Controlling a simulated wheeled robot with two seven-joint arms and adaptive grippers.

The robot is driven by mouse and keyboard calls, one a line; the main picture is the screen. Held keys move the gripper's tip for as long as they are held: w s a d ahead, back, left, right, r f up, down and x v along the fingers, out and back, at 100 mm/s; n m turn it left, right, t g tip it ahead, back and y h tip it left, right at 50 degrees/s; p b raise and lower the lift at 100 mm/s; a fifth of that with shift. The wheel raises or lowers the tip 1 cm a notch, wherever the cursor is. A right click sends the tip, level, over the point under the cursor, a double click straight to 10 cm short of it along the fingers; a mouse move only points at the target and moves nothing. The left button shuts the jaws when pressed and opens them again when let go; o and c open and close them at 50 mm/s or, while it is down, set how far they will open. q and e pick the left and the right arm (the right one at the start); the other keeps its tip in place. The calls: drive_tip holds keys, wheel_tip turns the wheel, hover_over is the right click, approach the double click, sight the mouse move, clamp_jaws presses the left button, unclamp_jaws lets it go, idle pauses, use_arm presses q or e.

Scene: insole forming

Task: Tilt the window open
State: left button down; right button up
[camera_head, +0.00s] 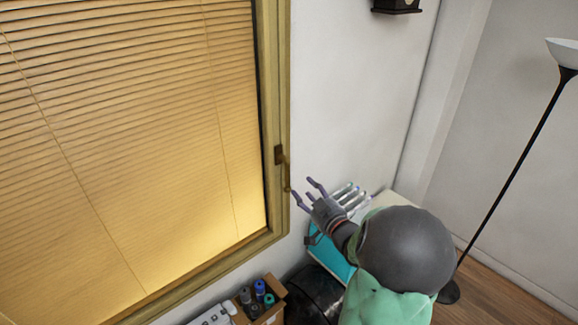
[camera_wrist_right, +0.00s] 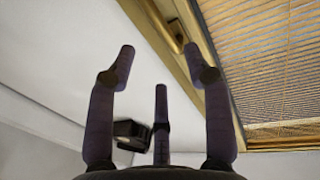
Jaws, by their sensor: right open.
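The window (camera_head: 272,75) has a yellowish wooden frame and lit blinds, and it looks closed. Its handle (camera_head: 286,176) sits on the right side of the frame and points down. My right gripper (camera_head: 304,190) is open and empty, just right of the handle's lower end, with no clear contact. In the right wrist view, the spread fingers (camera_wrist_right: 160,52) stand before the window frame (camera_wrist_right: 154,34). The handle's mount (camera_wrist_right: 174,32) shows there beyond the fingers, partly hidden by one of them. My left gripper is not in view.
Below the window stand a cardboard box with bottles (camera_head: 264,300) and a white item (camera_head: 215,314). A teal object (camera_head: 328,257) is partly hidden behind my right arm. A floor lamp (camera_head: 513,170) stands at the right. A dark box (camera_head: 396,5) hangs on the wall.

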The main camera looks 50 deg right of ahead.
sight(289, 186)
drive_tip(key=p+x, duration=0.2)
drive_tip(key=x, duration=0.8)
drive_tip(key=shift+w+d, duration=0.2)
drive_tip(key=shift+w, duration=0.15)
drive_tip(key=shift+c, duration=0.3)
clamp_jaws()
